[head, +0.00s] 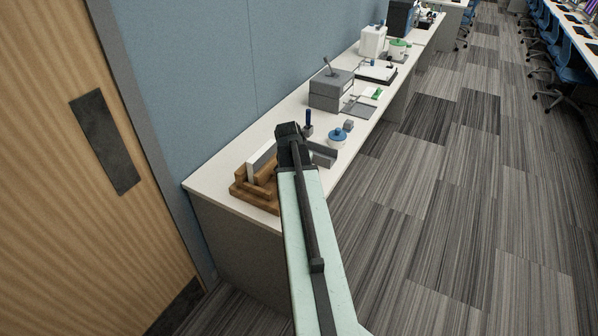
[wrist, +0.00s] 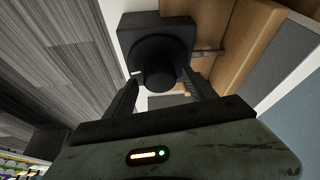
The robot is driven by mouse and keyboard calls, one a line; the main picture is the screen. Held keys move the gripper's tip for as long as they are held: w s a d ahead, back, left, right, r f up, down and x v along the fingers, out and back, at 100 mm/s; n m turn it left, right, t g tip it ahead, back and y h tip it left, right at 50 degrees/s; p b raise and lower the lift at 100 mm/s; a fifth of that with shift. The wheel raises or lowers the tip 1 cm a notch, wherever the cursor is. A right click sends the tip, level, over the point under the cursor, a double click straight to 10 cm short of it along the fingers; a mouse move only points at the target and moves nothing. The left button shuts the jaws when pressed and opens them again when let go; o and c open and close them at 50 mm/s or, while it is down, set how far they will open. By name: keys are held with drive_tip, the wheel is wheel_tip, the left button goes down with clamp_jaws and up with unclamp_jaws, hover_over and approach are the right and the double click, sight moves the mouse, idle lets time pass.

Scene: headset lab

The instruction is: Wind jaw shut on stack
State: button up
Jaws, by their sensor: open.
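The wooden vise (head: 256,192) stands on the near end of the bench; its wooden body shows at right in the wrist view (wrist: 235,45). A pale, upright slab (head: 262,157), apparently the stack, sits in it. In the wrist view a black round knob (wrist: 158,72) on a dark square block (wrist: 140,32) lies between my fingertips. A short metal rod (wrist: 208,52) runs from that block towards the wood. My gripper (wrist: 161,84) is open, with one finger on each side of the knob; I cannot tell if they touch it. My arm hides the knob in the head view.
Right of my wrist stand a grey block (head: 324,155) and a blue-lidded jar (head: 337,138). A blue-handled tool (head: 308,122) stands behind. Grey boxes (head: 331,90) are farther along the bench. A blue wall panel (head: 200,80) borders the back; carpeted floor (head: 430,200) is open at right.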

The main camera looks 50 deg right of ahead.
drive_tip(key=p+v, duration=0.5)
drive_tip(key=v, duration=0.1)
drive_tip(key=shift+r, duration=0.2)
drive_tip(key=shift+s+a, duration=0.1)
drive_tip(key=shift+a, duration=0.05)
